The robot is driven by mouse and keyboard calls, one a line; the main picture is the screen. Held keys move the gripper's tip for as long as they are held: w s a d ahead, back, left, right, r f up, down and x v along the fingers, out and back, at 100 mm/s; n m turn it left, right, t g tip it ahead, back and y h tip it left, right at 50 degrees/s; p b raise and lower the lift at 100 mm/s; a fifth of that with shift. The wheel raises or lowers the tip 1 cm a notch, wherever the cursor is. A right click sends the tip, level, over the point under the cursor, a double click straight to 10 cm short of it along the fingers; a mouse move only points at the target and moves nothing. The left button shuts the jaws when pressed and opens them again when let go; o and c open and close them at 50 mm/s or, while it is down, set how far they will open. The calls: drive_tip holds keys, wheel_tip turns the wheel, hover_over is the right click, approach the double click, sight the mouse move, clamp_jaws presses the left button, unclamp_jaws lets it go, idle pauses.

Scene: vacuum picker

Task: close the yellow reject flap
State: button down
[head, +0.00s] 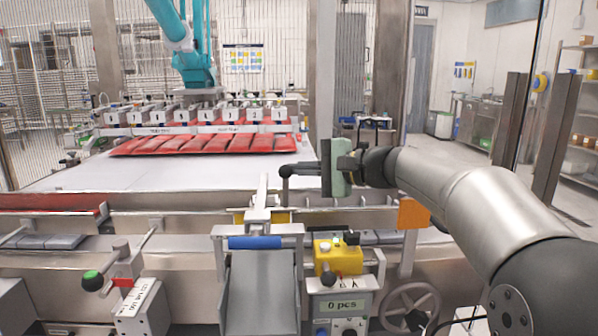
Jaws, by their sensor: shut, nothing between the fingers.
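A yellow strip (241,217), which I take to be the reject flap, shows low behind a pale metal bracket at the head of the metal chute (260,290). The bracket hides its middle, and I cannot tell its angle. My gripper (292,170) comes in from the right, above the belt's near rail and to the upper right of the yellow strip. Its green-grey body is plain, and its narrow dark end points left. It is shut and empty, apart from the strip.
A blue roller or bar (255,242) crosses the chute top. A yellow button box (337,257), a counter display (341,305) and a handwheel (410,308) stand to the right. Red packs (205,145) lie on the far belt.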

idle(0.5)
drive_tip(key=v, duration=0.7)
drive_tip(key=shift+d, duration=0.25)
drive_tip(key=shift+s, duration=0.1)
